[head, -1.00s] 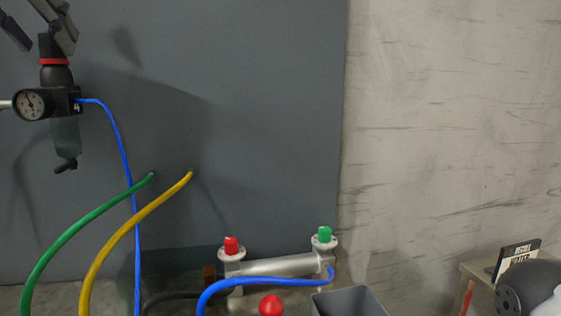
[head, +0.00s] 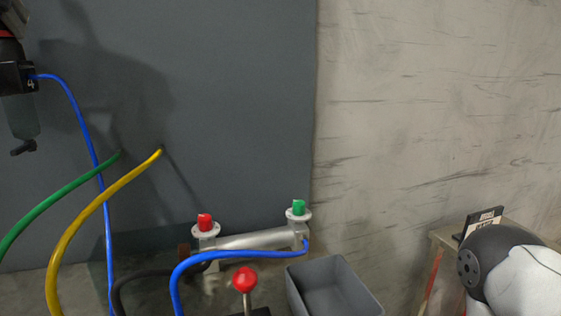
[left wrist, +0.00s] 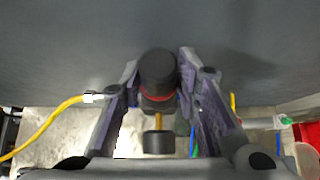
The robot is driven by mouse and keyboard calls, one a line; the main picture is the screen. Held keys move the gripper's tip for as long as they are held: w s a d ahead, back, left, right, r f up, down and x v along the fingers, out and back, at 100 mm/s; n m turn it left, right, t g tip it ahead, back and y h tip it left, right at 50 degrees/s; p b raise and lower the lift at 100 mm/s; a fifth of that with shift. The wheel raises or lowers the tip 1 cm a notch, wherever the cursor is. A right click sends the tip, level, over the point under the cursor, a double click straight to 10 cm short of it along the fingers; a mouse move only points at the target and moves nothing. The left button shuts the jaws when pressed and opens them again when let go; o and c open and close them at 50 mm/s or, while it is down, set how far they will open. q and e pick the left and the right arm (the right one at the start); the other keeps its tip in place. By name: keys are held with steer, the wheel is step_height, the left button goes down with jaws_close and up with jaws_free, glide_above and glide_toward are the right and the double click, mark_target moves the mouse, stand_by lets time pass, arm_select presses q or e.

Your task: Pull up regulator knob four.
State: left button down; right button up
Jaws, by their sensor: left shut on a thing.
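The regulator (head: 18,80) hangs on the grey panel at the left edge of the head view, partly cut off, with a "4" on its black block. In the left wrist view its black knob (left wrist: 157,66) stands between the fingers of my left gripper (left wrist: 158,75), with a red band (left wrist: 153,96) showing below the knob. My left gripper is shut on this knob. In the head view only a small part of the gripper (head: 14,16) shows at the top left corner. My right gripper is not in view.
A blue hose (head: 80,115) leaves the regulator. Green (head: 60,192) and yellow (head: 100,205) hoses cross below. A metal manifold (head: 255,239) with red and green knobs, a red ball-topped lever (head: 245,280) and a grey bin (head: 335,290) stand lower. A small sign (head: 482,221) stands right.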

arm_select(q)
steer(key=shift+r, duration=0.4)
steer(key=c, duration=1.4)
jaws_free()
steer(key=shift+a, duration=0.15)
steer(key=shift+o, duration=0.2)
steer(key=v, duration=0.7)
steer(key=shift+f, duration=0.1)
